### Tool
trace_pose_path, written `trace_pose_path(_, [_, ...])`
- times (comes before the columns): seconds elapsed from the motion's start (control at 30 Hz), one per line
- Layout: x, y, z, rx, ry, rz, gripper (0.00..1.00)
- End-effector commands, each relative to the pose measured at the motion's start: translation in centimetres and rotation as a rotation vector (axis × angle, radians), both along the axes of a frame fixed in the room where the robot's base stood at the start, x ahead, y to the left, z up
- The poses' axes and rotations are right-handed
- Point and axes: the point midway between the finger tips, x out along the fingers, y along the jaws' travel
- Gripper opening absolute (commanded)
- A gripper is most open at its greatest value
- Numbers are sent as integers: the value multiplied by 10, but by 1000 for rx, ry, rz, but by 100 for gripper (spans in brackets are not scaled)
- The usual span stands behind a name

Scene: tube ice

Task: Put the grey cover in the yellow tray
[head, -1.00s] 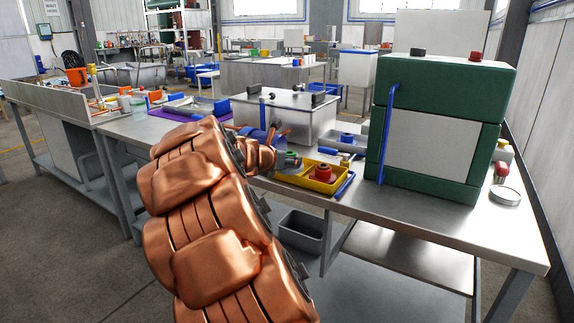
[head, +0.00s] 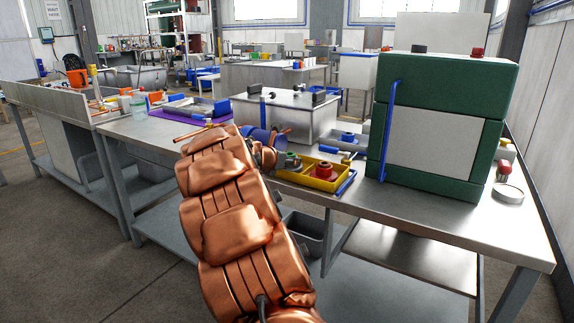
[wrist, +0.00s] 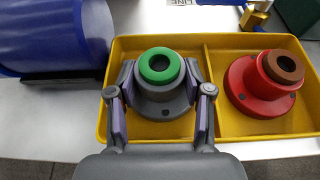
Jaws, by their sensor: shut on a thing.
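The grey cover (wrist: 164,104) has a round flange and a green ring on top. It is upright within the left compartment of the yellow tray (wrist: 119,44). My gripper (wrist: 161,88) is shut on it, with one purple-padded finger on each side. I cannot tell whether its base touches the tray floor. In the head view the cover (head: 292,161) shows just past my arm, at the left end of the tray (head: 328,187). My arm hides most of my gripper there.
A red cover (wrist: 262,88) with a brown ring sits in the tray's right compartment. A blue cylinder (wrist: 55,35) lies to the left of the tray. A green and white machine (head: 440,130) stands to the right.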

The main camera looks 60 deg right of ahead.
Motion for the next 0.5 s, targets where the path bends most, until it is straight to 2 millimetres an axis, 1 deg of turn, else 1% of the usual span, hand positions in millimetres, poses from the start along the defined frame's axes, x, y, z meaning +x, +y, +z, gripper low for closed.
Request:
trace_pose_path(0.23, [0,0,0,-1,-1,1,5])
trace_pose_path(0.37, [0,0,-3,-1,0,0,5])
trace_pose_path(0.4, [0,0,-3,-1,-1,1,54])
trace_pose_path(0.5, [0,0,-3,0,-1,1,65])
